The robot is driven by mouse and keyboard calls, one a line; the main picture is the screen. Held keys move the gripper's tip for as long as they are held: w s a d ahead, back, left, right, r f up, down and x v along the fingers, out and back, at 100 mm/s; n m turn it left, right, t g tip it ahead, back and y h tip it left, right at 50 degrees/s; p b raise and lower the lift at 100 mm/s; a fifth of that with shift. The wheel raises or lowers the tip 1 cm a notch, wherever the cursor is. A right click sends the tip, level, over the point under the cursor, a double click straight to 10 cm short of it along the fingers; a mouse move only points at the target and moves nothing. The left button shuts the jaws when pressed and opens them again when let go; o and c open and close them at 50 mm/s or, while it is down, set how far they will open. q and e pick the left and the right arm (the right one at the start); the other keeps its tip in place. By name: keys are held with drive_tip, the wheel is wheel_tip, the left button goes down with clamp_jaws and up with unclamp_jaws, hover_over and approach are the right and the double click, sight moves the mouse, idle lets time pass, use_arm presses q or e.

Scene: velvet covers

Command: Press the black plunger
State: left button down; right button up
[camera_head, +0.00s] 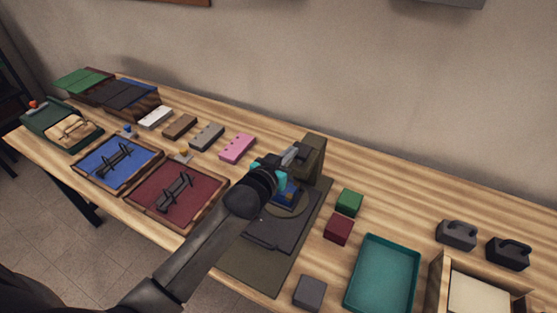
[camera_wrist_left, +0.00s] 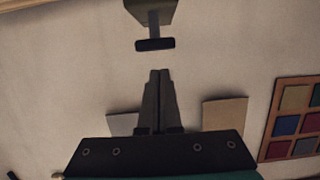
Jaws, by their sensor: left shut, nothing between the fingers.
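The black plunger (camera_wrist_left: 155,44) shows in the left wrist view as a short dark bar on a grey stem below an olive press head (camera_wrist_left: 152,12). My left gripper (camera_wrist_left: 159,74) is shut and empty, its fingertips pointing at the plunger with a gap in the picture between them. In the head view my left gripper (camera_head: 291,154) is beside the olive press (camera_head: 312,155), and I cannot make out the plunger there. A blue piece (camera_head: 290,194) lies on the press base, partly hidden by my left wrist. My right gripper is not in view.
A dark mat (camera_head: 250,275) lies under the press. Green (camera_head: 349,201) and dark red (camera_head: 339,229) blocks and a teal tray (camera_head: 382,275) stand to its right. A red-lined tray (camera_head: 150,205) and a pink block (camera_head: 238,148) are to its left. The wall is behind.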

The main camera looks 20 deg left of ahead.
use_arm(q)
drive_tip(key=shift+v, duration=2.95)
